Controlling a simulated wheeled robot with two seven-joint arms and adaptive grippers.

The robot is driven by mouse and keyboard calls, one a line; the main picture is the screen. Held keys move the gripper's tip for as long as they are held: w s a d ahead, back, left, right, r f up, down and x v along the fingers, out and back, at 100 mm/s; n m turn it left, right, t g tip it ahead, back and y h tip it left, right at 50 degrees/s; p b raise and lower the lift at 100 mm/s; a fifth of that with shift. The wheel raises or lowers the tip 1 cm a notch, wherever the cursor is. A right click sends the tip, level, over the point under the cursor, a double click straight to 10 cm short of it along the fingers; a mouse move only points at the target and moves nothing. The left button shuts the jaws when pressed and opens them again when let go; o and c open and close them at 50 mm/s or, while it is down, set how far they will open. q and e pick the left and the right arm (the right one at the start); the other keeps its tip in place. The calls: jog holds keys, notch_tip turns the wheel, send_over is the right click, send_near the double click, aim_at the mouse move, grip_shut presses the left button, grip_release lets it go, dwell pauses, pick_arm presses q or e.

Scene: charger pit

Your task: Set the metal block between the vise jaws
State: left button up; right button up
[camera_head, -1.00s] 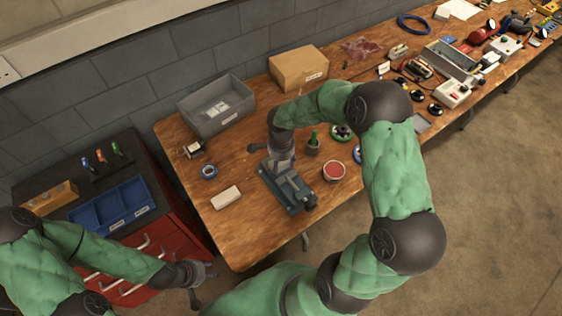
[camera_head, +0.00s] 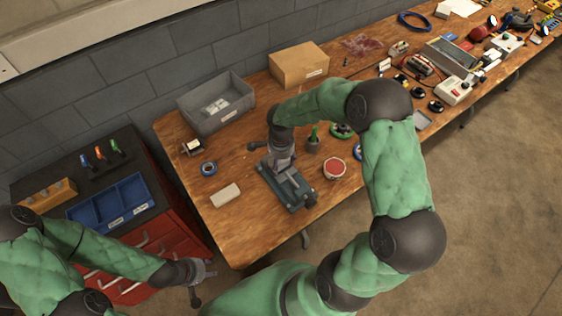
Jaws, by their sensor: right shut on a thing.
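The grey-blue vise (camera_head: 292,190) is on the wooden bench, its length slanting toward the front right. My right gripper (camera_head: 277,167) points down over the rear part of the vise, around its jaws. It is shut on the metal block, which is mostly hidden by the hand; I cannot tell how deep it sits between the jaws. My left gripper (camera_head: 205,284) is open and empty, in front of the red drawer cabinet and below the bench's left front edge.
A pale block (camera_head: 226,195) lies left of the vise. A red-topped tin (camera_head: 334,169) and a small pot (camera_head: 313,144) stand close on its right. A grey bin (camera_head: 215,102) and a cardboard box (camera_head: 299,65) are at the back. Bench front left is clear.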

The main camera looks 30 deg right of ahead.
aim_at(281, 162)
jog(key=shift+f+b, duration=0.7)
jog(key=shift+f, duration=0.05)
dwell(0.7)
jog(key=o, duration=1.5)
notch_tip(281, 162, up, 12)
